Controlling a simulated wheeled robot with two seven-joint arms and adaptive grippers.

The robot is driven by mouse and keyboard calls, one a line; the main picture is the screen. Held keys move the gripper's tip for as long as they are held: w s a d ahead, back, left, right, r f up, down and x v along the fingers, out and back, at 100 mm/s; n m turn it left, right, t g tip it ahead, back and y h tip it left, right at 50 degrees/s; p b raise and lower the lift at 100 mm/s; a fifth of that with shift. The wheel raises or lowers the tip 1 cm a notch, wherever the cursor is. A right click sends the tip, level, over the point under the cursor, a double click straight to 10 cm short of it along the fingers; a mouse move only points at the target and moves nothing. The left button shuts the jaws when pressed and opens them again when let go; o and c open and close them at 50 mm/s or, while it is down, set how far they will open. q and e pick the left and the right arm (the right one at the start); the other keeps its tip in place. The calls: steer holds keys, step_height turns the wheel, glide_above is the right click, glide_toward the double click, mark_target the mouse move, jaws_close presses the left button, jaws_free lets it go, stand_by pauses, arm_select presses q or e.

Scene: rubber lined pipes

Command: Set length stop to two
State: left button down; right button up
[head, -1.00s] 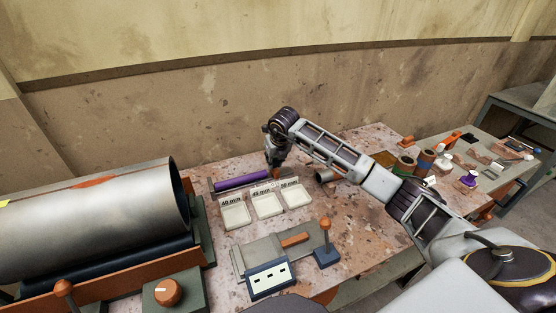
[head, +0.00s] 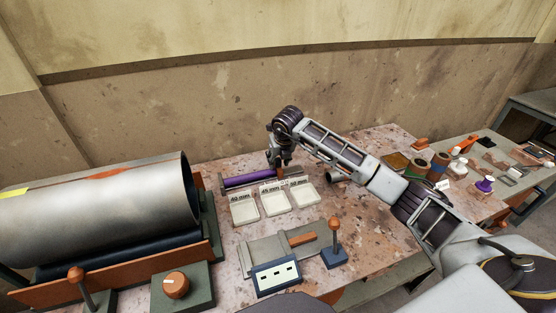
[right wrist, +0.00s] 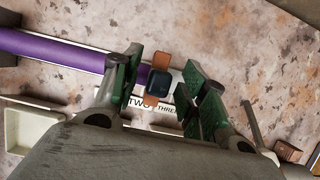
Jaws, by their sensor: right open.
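The length stop (right wrist: 160,84), an orange block with a dark blue middle, sits on its rail at the end of a purple rod (right wrist: 60,50). In the right wrist view, labels reading TWO (right wrist: 138,104) and THREE (partly covered) (right wrist: 167,108) lie just below it. My right gripper (right wrist: 160,88) is open, with one green-padded finger on each side of the stop and visible gaps to it. In the head view the right gripper (head: 280,160) is over the right end of the purple rod (head: 248,180), hiding most of the stop. My left gripper is out of view.
Three white trays marked by length (head: 274,202) stand in front of the rail. A grey plate with an orange handle (head: 300,239), a lever (head: 334,245) and a blue panel (head: 276,276) are nearer. A large metal pipe (head: 100,215) fills the left.

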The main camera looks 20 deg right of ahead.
steer(key=v, duration=1.2)
stand_by(0.3)
stand_by(0.5)
